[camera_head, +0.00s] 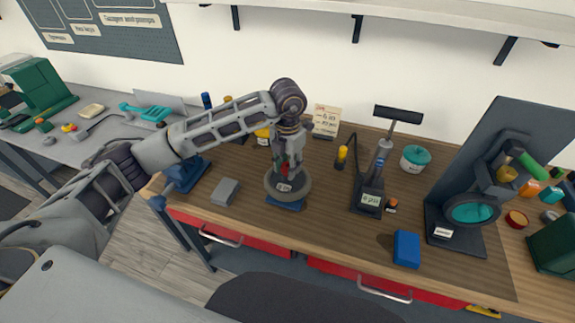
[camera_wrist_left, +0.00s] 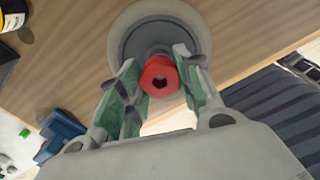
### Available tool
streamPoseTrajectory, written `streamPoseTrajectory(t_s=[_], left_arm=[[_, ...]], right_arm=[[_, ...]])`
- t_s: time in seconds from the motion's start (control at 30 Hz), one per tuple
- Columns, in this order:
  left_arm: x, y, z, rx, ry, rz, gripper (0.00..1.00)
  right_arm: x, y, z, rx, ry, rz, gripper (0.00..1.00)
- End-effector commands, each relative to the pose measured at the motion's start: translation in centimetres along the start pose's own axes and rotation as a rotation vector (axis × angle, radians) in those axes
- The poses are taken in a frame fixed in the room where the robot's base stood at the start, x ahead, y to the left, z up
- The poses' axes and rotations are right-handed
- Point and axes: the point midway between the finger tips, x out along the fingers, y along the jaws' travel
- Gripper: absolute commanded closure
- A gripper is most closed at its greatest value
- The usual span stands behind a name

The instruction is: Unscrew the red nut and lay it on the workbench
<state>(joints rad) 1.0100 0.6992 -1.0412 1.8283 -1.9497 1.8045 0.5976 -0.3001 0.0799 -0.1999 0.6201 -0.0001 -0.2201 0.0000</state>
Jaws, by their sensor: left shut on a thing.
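The red nut (camera_wrist_left: 160,77) sits in the middle of a grey round wheel (camera_wrist_left: 125,40), seen from above in the left wrist view. It has a dark hexagonal hole in its face. In the head view the nut (camera_head: 284,169) is partly hidden by my left gripper (camera_head: 287,165), which points down over the wheel (camera_head: 288,197). My left gripper is shut on the nut, with its green-padded fingers on either side of it. The wheel lies flat on a blue stand (camera_head: 285,206) on the wooden workbench (camera_head: 325,220). My right gripper is not in view.
A grey block (camera_head: 225,191) lies left of the wheel. A black pump with a gauge (camera_head: 369,200) stands to the right, and a blue box (camera_head: 407,249) lies near the front edge. A dark stand with a teal-centred wheel (camera_head: 470,212) is farther right. Bare wood shows between wheel and pump.

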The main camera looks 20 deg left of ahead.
Motion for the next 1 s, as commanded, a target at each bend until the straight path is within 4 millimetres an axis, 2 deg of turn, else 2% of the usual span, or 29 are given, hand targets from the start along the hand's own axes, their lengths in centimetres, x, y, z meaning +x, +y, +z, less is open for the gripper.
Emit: streamPoseTrajectory(t_s=[0.4,0.7,0.73,0.9,1.0], left_arm=[[0.01,0.11,0.06,-0.216,-0.002,0.001,0.88],[0.03,0.12,0.06,-0.231,-0.001,0.002,0.88],[0.03,0.12,0.06,-0.231,-0.001,0.002,0.62],[0.02,0.08,0.04,-0.229,-0.001,0.001,0.40],[0.02,0.06,0.03,-0.228,-0.001,0.001,0.40]], right_arm=[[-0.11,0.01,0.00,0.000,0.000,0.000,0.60],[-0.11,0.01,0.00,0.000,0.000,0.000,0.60],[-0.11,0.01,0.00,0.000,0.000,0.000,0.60],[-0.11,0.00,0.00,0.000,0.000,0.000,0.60],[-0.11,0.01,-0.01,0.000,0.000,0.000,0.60]])
